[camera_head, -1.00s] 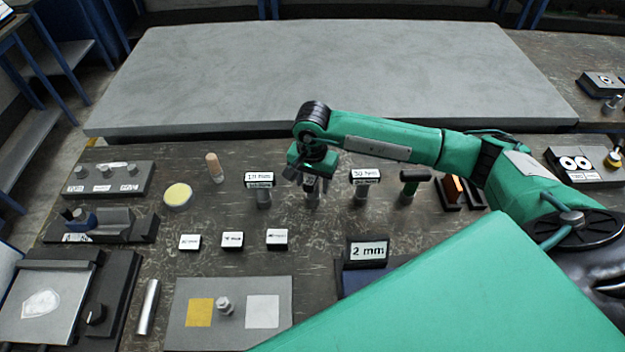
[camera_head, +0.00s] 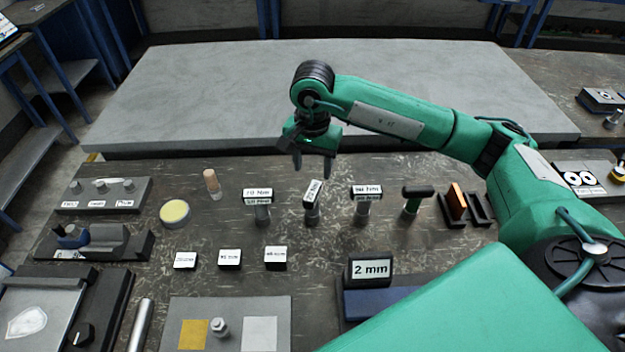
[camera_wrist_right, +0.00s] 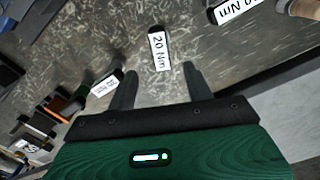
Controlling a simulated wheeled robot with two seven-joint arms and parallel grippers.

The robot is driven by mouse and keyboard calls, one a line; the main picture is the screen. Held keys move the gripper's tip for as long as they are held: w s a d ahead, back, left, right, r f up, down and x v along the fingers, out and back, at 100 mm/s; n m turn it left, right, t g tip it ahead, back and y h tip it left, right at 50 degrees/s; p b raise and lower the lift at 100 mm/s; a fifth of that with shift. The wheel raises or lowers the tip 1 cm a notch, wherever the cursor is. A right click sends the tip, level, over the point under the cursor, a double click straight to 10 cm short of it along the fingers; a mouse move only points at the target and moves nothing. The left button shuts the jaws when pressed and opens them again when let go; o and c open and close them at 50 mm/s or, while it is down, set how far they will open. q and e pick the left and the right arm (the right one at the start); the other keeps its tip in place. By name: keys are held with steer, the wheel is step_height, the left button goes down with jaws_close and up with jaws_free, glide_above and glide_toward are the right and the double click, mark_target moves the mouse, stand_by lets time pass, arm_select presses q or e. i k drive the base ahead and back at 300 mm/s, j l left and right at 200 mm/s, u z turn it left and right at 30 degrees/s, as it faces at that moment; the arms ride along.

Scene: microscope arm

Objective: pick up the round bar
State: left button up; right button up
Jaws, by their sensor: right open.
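The round bar (camera_head: 140,325) is a plain silver cylinder lying on the dark bench at the lower left in the head view, its near end cut off by the frame's bottom edge. It lies between a dark fixture and a grey mat. My right gripper (camera_head: 313,165) is open and empty, pointing down above the bench, well to the right of and beyond the bar. In the wrist view its fingers (camera_wrist_right: 160,85) are spread, with the 20 Nm tool (camera_wrist_right: 159,50) on the bench beyond them. The bar does not show there. My left gripper is out of view.
Labelled upright tools (camera_head: 257,205) stand in a row near my gripper. The grey mat (camera_head: 180,310) carries a bolt (camera_head: 219,327). Small label blocks (camera_head: 230,259), a yellow disc (camera_head: 174,212) and a dark fixture (camera_head: 112,285) are near the bar. The grey slab (camera_head: 200,90) behind is clear.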

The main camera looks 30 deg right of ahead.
mark_target(135, 340)
steer(key=k+j, duration=0.45)
steer(key=k, duration=0.15)
steer(key=k+j, duration=0.4)
steer(key=k, duration=0.2)
steer(key=k+j, duration=0.45)
steer(key=k, duration=0.15)
